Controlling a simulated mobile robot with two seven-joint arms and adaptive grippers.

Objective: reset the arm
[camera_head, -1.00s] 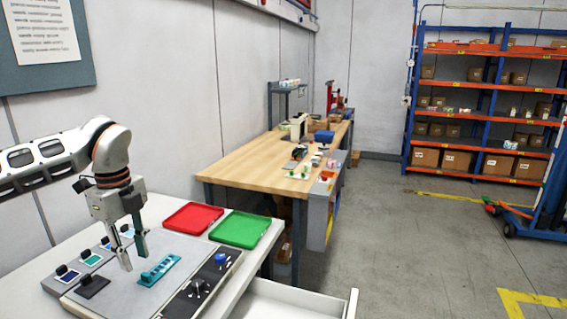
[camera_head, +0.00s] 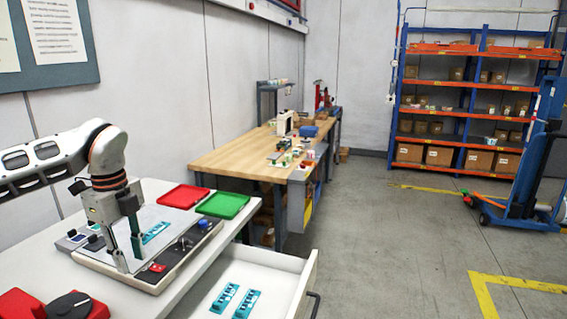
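My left gripper (camera_head: 128,252) comes in from the left and points down over the front left part of the grey panel (camera_head: 150,280) on the white table. Its two fingers are apart with nothing seen between them, so it is open. A teal label strip (camera_head: 155,232) lies on the panel just right of and behind the fingers. A black knob (camera_head: 183,243), a blue knob (camera_head: 203,223) and a red switch (camera_head: 157,267) sit along the panel's right strip. My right gripper is not in view.
A red tray (camera_head: 183,196) and a green tray (camera_head: 222,205) lie behind the panel. An open white drawer (camera_head: 275,262) holds two teal pieces (camera_head: 224,298). A red box with a black dial (camera_head: 70,306) stands at front left.

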